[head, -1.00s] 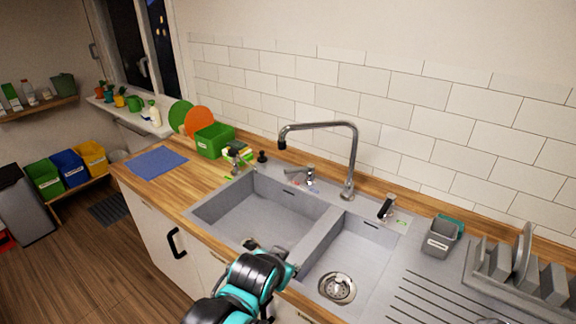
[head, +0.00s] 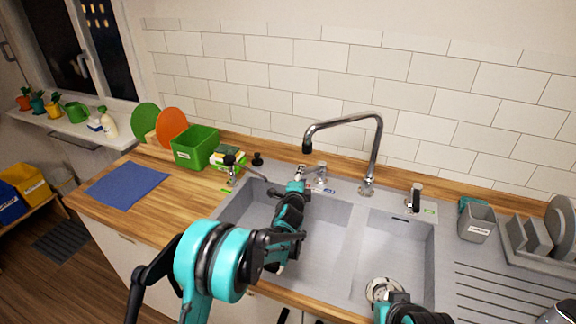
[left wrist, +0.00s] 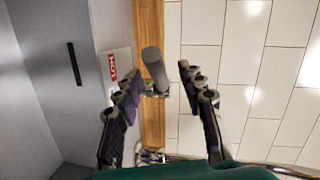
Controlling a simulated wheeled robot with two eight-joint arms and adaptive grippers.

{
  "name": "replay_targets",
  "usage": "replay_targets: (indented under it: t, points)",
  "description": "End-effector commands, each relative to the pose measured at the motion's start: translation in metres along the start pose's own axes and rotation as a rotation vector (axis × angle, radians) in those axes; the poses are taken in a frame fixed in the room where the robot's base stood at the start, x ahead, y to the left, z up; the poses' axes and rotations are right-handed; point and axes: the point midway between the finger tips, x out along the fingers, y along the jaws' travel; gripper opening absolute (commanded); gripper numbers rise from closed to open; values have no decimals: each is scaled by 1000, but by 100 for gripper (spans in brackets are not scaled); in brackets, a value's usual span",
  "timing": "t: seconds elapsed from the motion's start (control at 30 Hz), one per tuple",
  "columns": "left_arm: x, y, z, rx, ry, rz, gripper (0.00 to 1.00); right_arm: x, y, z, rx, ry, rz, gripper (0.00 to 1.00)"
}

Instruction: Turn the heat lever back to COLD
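The heat lever (head: 305,172) is a small metal lever on the sink's back ledge, left of the tall tap. In the left wrist view it is a grey rounded bar (left wrist: 153,66), with a red HOT label (left wrist: 112,66) to its left. A blue label (head: 328,190) lies right of its base in the head view. My left gripper (left wrist: 160,72) is open, with the lever between its two spread fingertips in the picture; I cannot tell if they touch. In the head view the left gripper (head: 297,187) reaches over the left basin. Part of my right arm shows at the bottom; its fingers are not clear.
The tall curved tap (head: 375,150) stands close to the right of the lever. A black-handled fitting (head: 230,162) and green bin (head: 194,149) are left, another black lever (head: 415,198) right. A tiled wall (head: 450,75) rises behind.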

Motion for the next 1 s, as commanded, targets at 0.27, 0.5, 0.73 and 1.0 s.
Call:
replay_targets:
  t: [0.27,0.5,0.73,1.0]
  points:
    - [23,10,-6,33,16,-14,40,4,0,3,0,0,0,0]
    - [63,10,-6,31,15,-13,40,13,0,10,0,0,0,0]
    - [83,8,-7,30,15,-13,40,16,0,12,0,0,0,0]
    - [85,7,-7,30,14,-12,40,16,0,12,0,0,0,0]
